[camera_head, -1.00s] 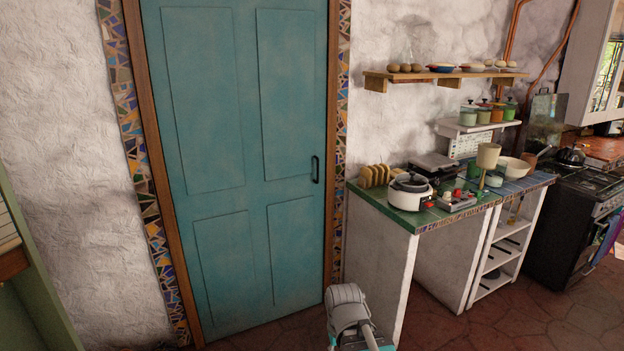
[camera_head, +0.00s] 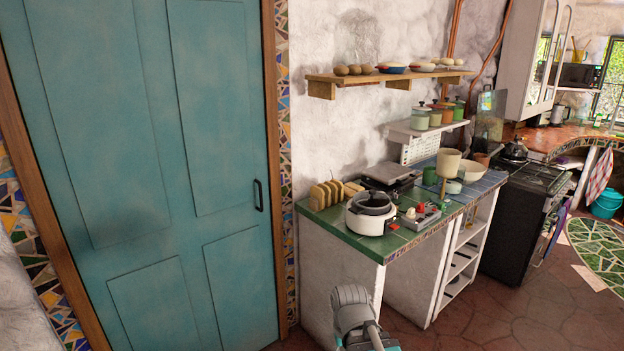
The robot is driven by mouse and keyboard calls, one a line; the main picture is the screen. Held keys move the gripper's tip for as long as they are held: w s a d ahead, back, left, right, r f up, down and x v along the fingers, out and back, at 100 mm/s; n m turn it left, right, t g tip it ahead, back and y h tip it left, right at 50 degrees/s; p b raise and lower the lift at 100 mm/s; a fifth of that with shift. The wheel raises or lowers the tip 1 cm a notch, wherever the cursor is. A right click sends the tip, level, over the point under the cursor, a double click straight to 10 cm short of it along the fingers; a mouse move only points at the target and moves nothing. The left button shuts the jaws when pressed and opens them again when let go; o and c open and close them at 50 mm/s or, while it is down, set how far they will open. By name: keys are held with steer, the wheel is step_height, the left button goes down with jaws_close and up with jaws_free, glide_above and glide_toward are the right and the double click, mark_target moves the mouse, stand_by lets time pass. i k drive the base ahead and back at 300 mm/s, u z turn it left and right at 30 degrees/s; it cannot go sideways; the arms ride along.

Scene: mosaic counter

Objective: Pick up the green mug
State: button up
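Part of my arm shows at the bottom middle, in front of the counter and well apart from these things. My gripper is not in view.
A white cooker (camera_head: 370,222) and a small red-knobbed device (camera_head: 420,216) stand at the counter's near end. Lidded canisters (camera_head: 420,119) stand on the small shelf above. A black stove (camera_head: 517,235) adjoins on the right. Red floor (camera_head: 470,325) lies open at front right.

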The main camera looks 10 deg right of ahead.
mark_target(429, 178)
steer(key=z, duration=0.45)
steer(key=i, duration=1.45)
steer(key=z, duration=0.55)
